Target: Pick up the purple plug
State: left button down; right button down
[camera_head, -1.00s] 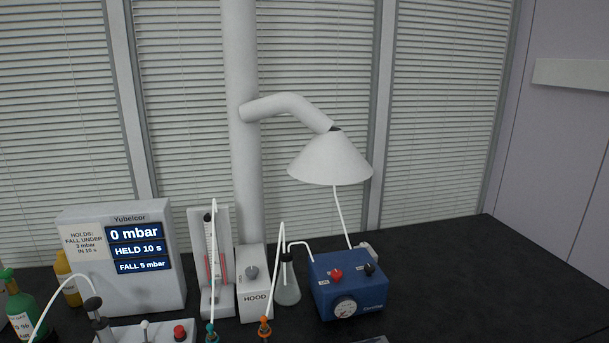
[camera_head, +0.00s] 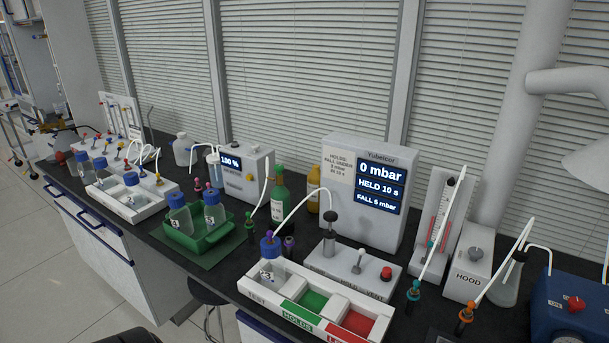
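A small purple piece (camera_head: 289,242), which looks like a plug, stands upright behind the blue-capped bottle (camera_head: 270,262) in the white tray. Another small purple piece (camera_head: 268,235) shows at the top of that bottle's blue cap. Both are small, and I cannot tell which is the purple plug. Pinkish-purple tips (camera_head: 197,184) also show behind the green tray. Neither of my grippers is in view.
A white tray (camera_head: 258,300) with green and red compartments lies at the front edge. A green tray (camera_head: 175,240) holds bottles to its left. A pressure display (camera_head: 365,190), green bottle (camera_head: 279,198) and tubing crowd the bench behind. Little bench is clear.

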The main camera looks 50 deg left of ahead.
aim_at(269, 233)
jog(key=u, duration=1.65)
